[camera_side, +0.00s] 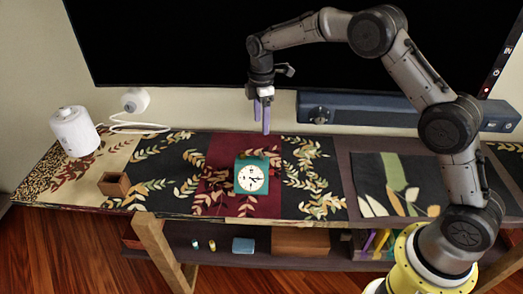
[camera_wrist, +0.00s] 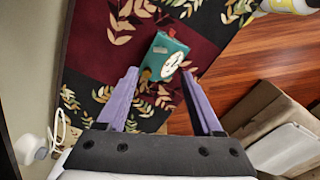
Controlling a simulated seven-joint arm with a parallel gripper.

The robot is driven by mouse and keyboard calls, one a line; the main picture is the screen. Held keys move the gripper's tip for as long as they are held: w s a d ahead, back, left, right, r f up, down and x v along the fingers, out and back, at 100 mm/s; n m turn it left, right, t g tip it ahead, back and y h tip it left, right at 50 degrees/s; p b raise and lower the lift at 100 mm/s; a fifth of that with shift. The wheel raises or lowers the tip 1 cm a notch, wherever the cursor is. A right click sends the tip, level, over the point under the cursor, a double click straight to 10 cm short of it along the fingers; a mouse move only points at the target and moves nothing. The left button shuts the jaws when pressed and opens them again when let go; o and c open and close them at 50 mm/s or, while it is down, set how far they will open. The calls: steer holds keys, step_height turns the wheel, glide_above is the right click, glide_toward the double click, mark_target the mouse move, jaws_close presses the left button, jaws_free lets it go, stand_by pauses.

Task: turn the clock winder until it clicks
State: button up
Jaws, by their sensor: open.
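A teal box-shaped clock (camera_side: 252,175) with a round white dial stands on the patterned runner, near the middle of the shelf top. In the wrist view the clock (camera_wrist: 162,57) shows from above, beyond the fingertips, with a small yellowish part (camera_wrist: 146,74) at its near end; I cannot tell if that is the winder. My gripper (camera_side: 261,117), with two purple fingers, hangs above and behind the clock, apart from it. In the wrist view my gripper (camera_wrist: 160,78) is open, with nothing between its fingers.
A small wooden box (camera_side: 115,184) and a white cylinder (camera_side: 74,131) stand to the left. A dark blue soundbar (camera_side: 360,109) lies behind, below the large black screen (camera_side: 190,40). The runner around the clock is clear. The shelf's front edge is close to the clock.

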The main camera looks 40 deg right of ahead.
mark_target(262, 154)
step_height(262, 154, down, 12)
steer(key=shift+f, duration=0.1)
stand_by(0.5)
jaws_close()
